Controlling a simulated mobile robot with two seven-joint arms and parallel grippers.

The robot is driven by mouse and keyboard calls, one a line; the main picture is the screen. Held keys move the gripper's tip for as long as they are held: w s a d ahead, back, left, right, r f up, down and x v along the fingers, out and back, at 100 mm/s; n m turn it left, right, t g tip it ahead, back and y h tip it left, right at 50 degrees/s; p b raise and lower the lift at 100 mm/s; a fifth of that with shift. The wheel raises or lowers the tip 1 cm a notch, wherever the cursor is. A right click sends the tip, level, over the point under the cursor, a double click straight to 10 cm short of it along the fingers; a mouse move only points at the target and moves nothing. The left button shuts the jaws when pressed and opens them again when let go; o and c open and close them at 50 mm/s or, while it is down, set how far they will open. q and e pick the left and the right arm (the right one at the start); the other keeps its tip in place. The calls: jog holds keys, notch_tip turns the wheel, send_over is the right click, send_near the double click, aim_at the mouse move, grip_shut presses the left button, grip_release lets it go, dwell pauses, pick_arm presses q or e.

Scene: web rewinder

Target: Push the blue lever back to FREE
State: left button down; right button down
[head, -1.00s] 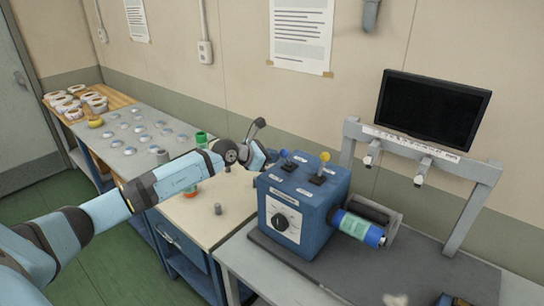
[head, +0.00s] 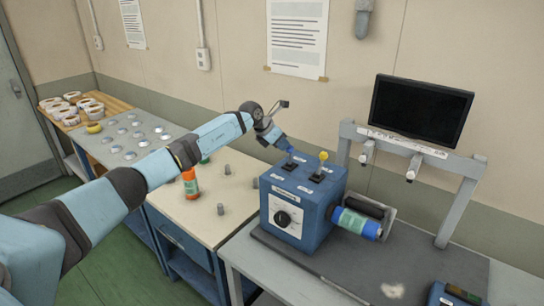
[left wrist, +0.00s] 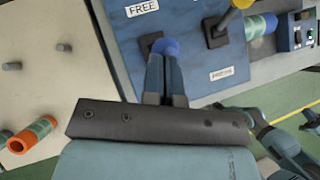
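The blue lever (left wrist: 166,47) stands on top of the blue control box (head: 331,196); its round knob shows in the left wrist view, and in the head view it is mostly hidden by my gripper. The FREE label (left wrist: 142,8) is on the box top, up and left of the knob. My left gripper (left wrist: 166,62) has its fingers close together, with the tips right at the knob; I cannot tell whether they touch it. In the head view the left gripper (head: 287,147) reaches down to the lever from the back left.
A yellow-knobbed lever (head: 322,160) stands close right of the blue one. A blue-green roll (head: 357,224) sticks out of the box's right side. A monitor (head: 421,109) stands behind on a grey frame.

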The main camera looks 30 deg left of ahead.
pick_arm(q)
jog(key=shift+w+d+f+b, duration=0.15)
jog(key=shift+w+f+b, duration=0.1)
jog(key=shift+w+b, duration=0.4)
jog(key=w+b, duration=0.1)
jog(key=w, duration=0.2)
jog(key=shift+r+b, duration=0.1)
jog(key=shift+b, duration=0.2)
jog(key=shift+r, duration=0.1)
